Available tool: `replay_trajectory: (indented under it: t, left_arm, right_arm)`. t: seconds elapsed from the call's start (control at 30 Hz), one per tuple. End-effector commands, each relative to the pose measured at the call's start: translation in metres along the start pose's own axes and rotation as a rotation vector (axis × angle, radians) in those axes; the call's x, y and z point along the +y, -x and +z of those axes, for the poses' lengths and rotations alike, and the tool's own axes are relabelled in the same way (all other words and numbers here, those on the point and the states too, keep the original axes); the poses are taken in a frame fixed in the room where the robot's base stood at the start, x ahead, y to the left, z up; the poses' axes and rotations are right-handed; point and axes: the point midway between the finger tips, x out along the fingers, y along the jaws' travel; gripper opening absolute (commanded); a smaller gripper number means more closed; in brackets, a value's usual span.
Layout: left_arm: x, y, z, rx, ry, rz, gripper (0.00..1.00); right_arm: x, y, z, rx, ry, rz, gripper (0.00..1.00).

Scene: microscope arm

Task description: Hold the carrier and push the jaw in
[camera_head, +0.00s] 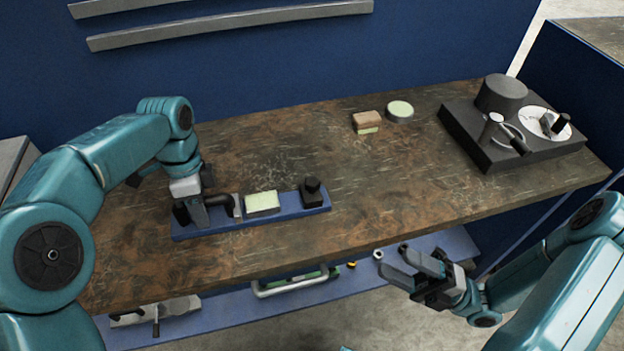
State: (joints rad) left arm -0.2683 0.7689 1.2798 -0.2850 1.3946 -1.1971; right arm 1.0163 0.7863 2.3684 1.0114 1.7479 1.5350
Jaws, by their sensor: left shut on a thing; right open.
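The carrier is a long blue base (290,211) lying on the front part of the worktable. A pale green-topped block (262,201) sits on it. A grey upright plate (237,206) with a black rod stands just left of the block and looks like the jaw. A black block with a knob (312,191) stands at the carrier's right end, with a gap to the green-topped block. My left gripper (198,215) is shut on the carrier's left end; its fingers partly hide what they grip. My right gripper (412,272) is open and empty, off the table's front edge at lower right.
The worn brown worktable (400,190) is clear around the carrier. A brown-and-green block (367,121) and a round green-topped tin (400,111) stand farther back. A dark machine base (485,150) occupies the right end. A lower blue shelf (225,312) holds tools and small rings.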

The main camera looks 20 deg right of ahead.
Motion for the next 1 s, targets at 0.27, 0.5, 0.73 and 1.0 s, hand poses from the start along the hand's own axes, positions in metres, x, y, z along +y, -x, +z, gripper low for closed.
replay_trajectory:
  t: [0.27,0.5,0.73,1.0]
  left_arm:
    - [0.000,0.002,0.000,0.002,0.000,-0.004,0.00]
    - [0.000,0.002,0.000,0.002,0.000,-0.004,0.00]
    - [0.000,0.002,0.000,0.003,0.000,-0.004,0.00]
    - [0.000,0.002,0.000,0.002,0.000,-0.003,0.00]
  right_arm:
    - [0.053,0.025,0.100,0.167,0.874,-0.212,0.57]
    - [0.129,0.015,0.154,0.350,1.508,-0.291,0.57]
    - [0.053,-0.051,0.169,0.477,1.606,-0.257,0.57]
    - [0.001,-0.089,0.162,0.556,1.617,-0.247,0.57]
